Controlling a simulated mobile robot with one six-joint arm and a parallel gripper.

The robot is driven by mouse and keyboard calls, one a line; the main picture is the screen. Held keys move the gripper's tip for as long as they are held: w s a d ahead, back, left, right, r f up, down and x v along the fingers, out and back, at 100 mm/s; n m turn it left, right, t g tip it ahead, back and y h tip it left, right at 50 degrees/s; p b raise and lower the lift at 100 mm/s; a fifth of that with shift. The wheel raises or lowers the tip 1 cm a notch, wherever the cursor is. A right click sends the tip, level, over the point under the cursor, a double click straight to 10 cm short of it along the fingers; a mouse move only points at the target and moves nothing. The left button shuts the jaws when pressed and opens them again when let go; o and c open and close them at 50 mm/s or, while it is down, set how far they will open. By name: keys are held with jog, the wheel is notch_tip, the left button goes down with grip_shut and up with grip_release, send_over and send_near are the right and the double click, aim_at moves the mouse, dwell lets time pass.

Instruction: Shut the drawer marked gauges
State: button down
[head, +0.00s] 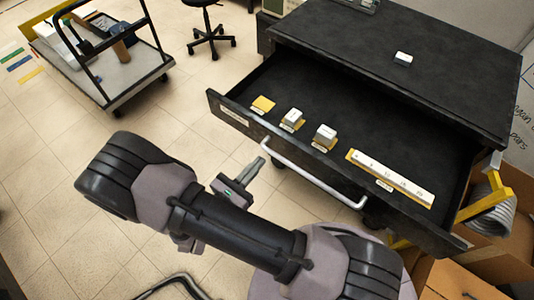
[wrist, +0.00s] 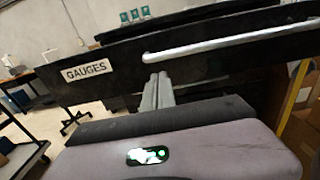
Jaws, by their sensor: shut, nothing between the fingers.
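The gauges drawer (head: 222,104) is pulled out of the dark cabinet (head: 410,85) in the head view. Its white label (wrist: 87,72) reads GAUGES in the wrist view. A silver bar handle (head: 310,172) runs along its front and also shows in the wrist view (wrist: 230,42). My gripper (head: 259,163) is shut and empty, in front of the drawer front near the handle's left end. In the wrist view its fingertips (wrist: 158,82) point at the dark front, right of the label and below the handle. I cannot tell whether they touch it.
Inside the drawer are a yellow pad (head: 263,104), two white blocks (head: 292,119) (head: 324,136) and a long numbered strip (head: 390,177). A small white box (head: 403,57) sits on the cabinet top. A trolley (head: 105,80) stands at upper left. Cardboard boxes (head: 465,283) lie at lower right.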

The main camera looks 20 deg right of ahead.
aim_at(274, 146)
jog(key=b+x, duration=0.1)
jog(key=x, duration=0.3)
jog(key=shift+w+d+f, duration=0.1)
jog(key=shift+w+d, duration=0.25)
jog(key=shift+d, duration=0.05)
jog(key=shift+w+d, duration=0.1)
